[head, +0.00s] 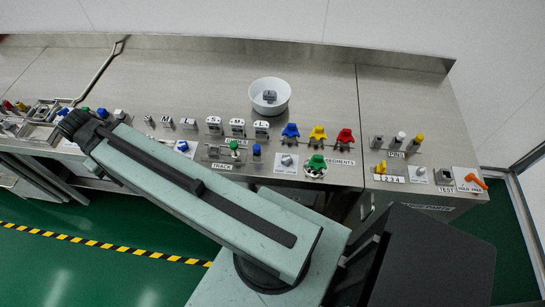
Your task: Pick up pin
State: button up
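Three small upright pieces stand behind a label that seems to read PINS, on the right part of the steel bench: a grey one (377,141), a white-topped one (399,139) and a yellow-topped one (417,141). They are too small to see in detail, and I cannot tell which one is the pin. My arm reaches to the left over the bench front and ends in view at a dark ribbed joint, far from these pieces. My gripper's fingers do not show.
A white bowl (269,96) with a grey part inside stands at the back middle. An orange-handled part (474,180) is at the right edge. The bench's back area is mostly clear.

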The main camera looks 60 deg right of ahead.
aim_at(257, 148)
jog(key=z, duration=3.2)
jog(key=k, duration=0.95)
jog(key=u, duration=0.95)
jog(key=i, duration=1)
jog(key=u, duration=0.25)
jog(key=k, duration=0.1)
jog(key=z, duration=0.2)
